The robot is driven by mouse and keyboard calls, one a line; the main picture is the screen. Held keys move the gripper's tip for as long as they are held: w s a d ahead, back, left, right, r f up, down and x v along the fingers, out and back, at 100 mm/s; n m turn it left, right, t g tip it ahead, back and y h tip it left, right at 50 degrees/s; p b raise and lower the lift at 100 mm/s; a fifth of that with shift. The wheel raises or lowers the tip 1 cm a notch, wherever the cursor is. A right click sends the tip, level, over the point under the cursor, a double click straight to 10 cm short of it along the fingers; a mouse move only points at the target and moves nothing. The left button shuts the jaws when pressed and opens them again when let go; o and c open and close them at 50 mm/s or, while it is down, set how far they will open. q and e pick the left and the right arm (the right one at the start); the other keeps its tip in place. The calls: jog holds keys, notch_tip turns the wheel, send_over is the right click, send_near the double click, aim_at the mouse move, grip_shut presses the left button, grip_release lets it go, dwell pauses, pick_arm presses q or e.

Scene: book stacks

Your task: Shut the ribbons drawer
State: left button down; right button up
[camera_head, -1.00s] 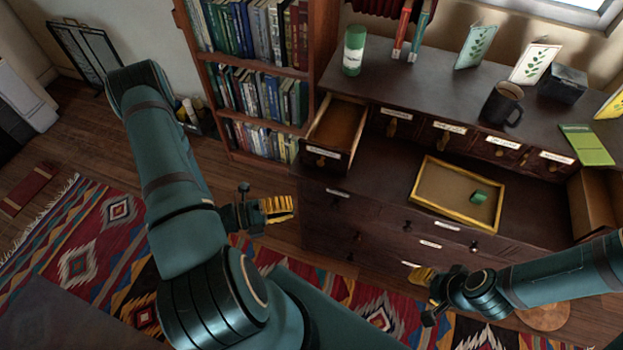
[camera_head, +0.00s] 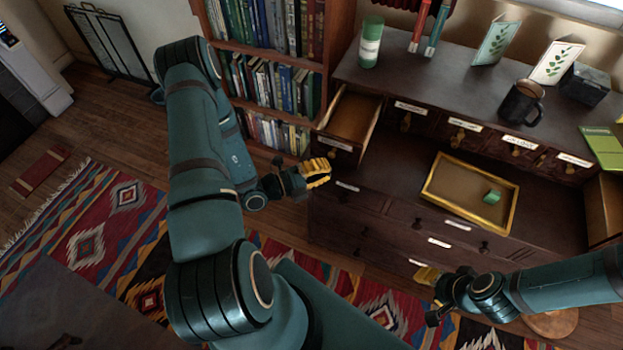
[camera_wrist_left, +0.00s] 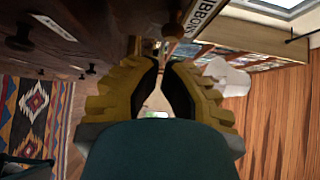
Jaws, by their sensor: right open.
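The ribbons drawer (camera_head: 352,117) sticks out, open and empty-looking, at the left end of the dark cabinet's upper drawer row. Its RIBBONS label (camera_wrist_left: 205,14) and a round knob (camera_wrist_left: 173,31) show at the top of the left wrist view. My left gripper (camera_head: 319,172) is just below and in front of the drawer front, with its yellow fingertips close together and nothing seen between them. Whether it touches the drawer I cannot tell. My right gripper (camera_head: 428,291) is open in front of the cabinet's lower drawers, away from the ribbons drawer.
Other small labelled drawers (camera_head: 465,132) in the row are shut. A bookshelf (camera_head: 325,60) adjoins the left side.

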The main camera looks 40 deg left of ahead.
pick_arm(q)
jog(key=shift+w+a, duration=0.2)
jog(key=shift+w, duration=0.6)
pick_arm(e)
jog(key=shift+f, duration=0.1)
pick_arm(q)
jog(key=shift+w, duration=0.1)
